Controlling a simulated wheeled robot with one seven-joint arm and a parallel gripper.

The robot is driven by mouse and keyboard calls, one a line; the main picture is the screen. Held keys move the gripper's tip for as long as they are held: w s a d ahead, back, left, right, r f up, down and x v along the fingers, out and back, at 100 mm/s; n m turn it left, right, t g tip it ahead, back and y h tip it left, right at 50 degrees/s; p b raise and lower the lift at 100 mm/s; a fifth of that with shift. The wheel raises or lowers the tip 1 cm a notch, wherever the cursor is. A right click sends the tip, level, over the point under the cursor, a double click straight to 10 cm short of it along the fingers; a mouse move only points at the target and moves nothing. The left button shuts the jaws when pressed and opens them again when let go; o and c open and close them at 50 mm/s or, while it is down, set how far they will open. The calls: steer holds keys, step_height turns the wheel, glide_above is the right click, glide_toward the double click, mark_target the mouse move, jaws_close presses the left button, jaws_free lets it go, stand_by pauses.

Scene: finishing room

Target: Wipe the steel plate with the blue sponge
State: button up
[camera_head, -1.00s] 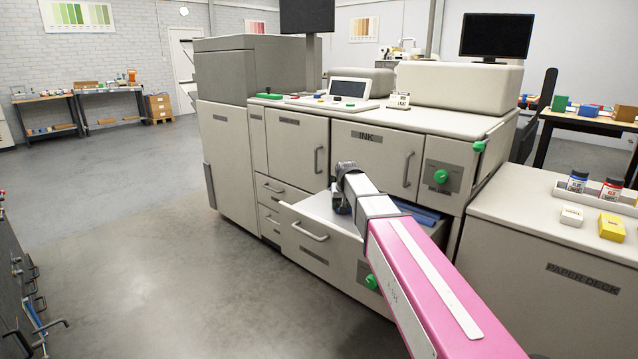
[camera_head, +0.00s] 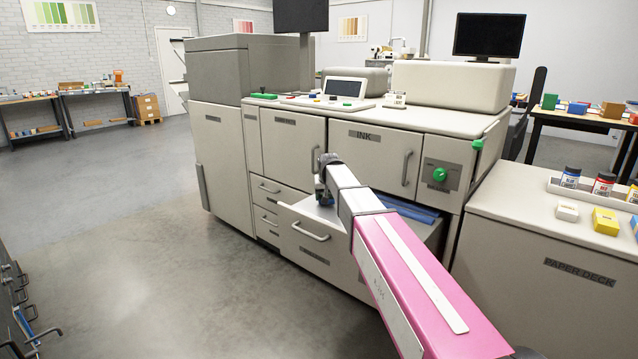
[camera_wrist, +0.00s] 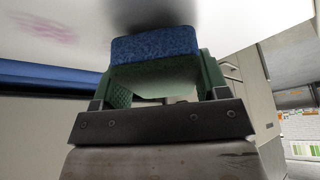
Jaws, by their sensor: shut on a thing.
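The blue sponge (camera_wrist: 155,46) is gripped between the green fingers of my gripper (camera_wrist: 160,75) in the wrist view. A pale flat surface (camera_wrist: 70,50), apparently the steel plate, spans the top of that view. It bears a faint pink smear (camera_wrist: 42,27) to the left of the sponge. A dark shadow lies on it beside the sponge; I cannot tell whether they touch. In the head view my gripper (camera_head: 323,192) is over the pulled-out drawer (camera_head: 308,246), whose pale top shows at its left. My arm hides much of the drawer's inside.
A blue bar (camera_head: 412,211) lies at the drawer's back, under the ink cabinet doors (camera_head: 372,159). The paper deck (camera_head: 545,255) stands at the right, with bottles in a tray (camera_head: 553,184) and small boxes on it.

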steer(key=shift+r, duration=3.45)
steer(key=shift+s, duration=0.2)
